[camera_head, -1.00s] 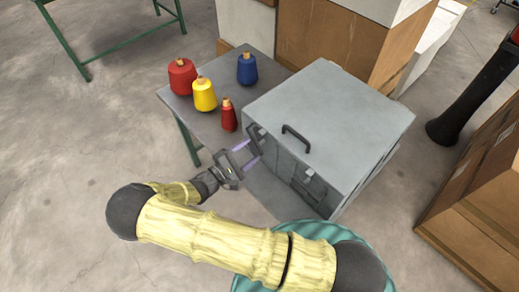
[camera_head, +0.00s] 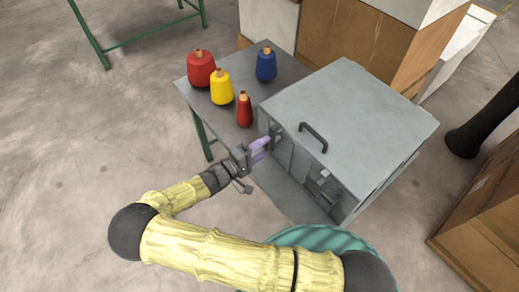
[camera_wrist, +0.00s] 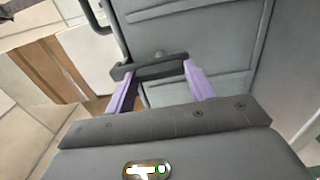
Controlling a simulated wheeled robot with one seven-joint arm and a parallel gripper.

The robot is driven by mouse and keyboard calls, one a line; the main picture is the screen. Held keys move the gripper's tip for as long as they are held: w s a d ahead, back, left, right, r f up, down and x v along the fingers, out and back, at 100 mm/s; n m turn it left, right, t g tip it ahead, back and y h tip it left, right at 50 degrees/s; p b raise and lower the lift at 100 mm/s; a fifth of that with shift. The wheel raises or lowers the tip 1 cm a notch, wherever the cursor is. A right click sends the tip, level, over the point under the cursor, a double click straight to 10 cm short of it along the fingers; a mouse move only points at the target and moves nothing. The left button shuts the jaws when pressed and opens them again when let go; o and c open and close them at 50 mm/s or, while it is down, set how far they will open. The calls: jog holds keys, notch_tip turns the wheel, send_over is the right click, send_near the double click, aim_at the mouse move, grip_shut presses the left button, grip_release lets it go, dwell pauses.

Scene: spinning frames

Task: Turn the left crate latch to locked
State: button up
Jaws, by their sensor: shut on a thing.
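The crate (camera_head: 350,95) is a grey metal box with a dark handle on its lid, standing on the table. Its left latch is a dark bar with a round pivot, on the left part of the crate's front; it shows in the wrist view (camera_wrist: 152,64). My gripper (camera_head: 261,148) is at that left latch, its purple fingers at the two ends of the bar in the wrist view (camera_wrist: 160,75), shut on it. The bar lies across the wrist picture, slightly tilted. In the head view the fingers partly hide the latch. A second latch (camera_head: 322,182) sits farther right on the front.
Red (camera_head: 201,69), yellow (camera_head: 221,88), small red (camera_head: 244,110) and blue (camera_head: 266,65) thread cones stand on the table (camera_head: 290,70) left of and behind the crate. Cardboard boxes (camera_head: 345,42) stand behind. Open floor (camera_head: 80,150) lies to the left.

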dwell(0.5)
jog(key=o, duration=1.4)
jog(key=shift+a, duration=0.1)
jog(key=b+v, duration=0.3)
jog(key=v, duration=1.4)
jog(key=shift+s, duration=0.25)
